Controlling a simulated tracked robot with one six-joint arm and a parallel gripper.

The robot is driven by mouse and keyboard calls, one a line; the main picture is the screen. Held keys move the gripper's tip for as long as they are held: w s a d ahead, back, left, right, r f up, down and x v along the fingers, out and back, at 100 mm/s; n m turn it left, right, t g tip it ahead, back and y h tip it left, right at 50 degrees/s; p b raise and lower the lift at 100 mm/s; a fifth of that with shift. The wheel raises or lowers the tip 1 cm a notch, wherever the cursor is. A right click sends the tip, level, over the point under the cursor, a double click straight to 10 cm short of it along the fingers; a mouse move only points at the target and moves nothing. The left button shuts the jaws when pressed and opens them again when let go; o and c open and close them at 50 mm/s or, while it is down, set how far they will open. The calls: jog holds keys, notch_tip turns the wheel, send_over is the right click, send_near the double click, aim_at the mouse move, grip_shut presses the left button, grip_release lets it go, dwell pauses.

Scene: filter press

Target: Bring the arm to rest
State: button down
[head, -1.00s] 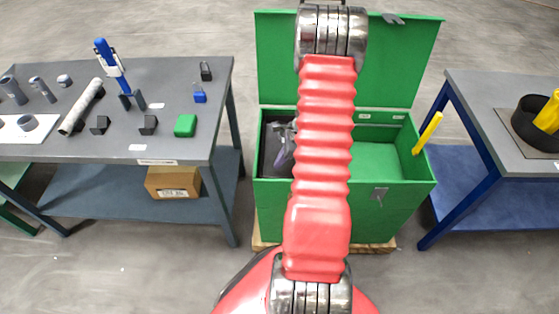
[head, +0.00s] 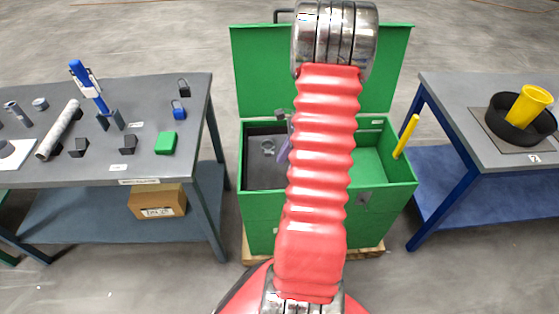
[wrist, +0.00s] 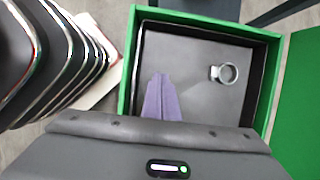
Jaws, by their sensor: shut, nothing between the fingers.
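My red arm rises through the middle of the head view, in front of the open green box (head: 262,215). My gripper (wrist: 159,82) shows in the wrist view as two purple fingers closed together with nothing between them. They lie over the dark left compartment of the box. In the head view the purple fingers (head: 284,151) show only partly beside the arm, and the rest is hidden behind it. I cannot tell how high they are above the compartment floor.
A grey ring (wrist: 223,73) lies in the dark compartment. The box's lid (head: 262,70) stands open behind. A grey table (head: 100,168) with several tools stands left. At right, a table (head: 466,125) holds a black bowl (head: 497,122) with a yellow cup (head: 530,103).

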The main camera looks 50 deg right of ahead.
dwell(0.8)
jog(key=s+a+r+n+h, duration=0.1)
jog(key=s+a+r+n, duration=0.1)
jog(key=a+r+n, duration=0.7)
jog(key=s+a+r+n+t+h, duration=0.1)
jog(key=s+a+r+n, duration=0.1)
jog(key=a+r+n, duration=0.7)
jog(key=s+a+r+n+t+h, duration=0.1)
jog(key=a+r+n, duration=0.8)
jog(key=a, duration=1.2)
jog(key=shift+s+r+n, duration=0.3)
jog(key=shift+s+r, duration=0.15)
jog(key=shift+r, duration=0.25)
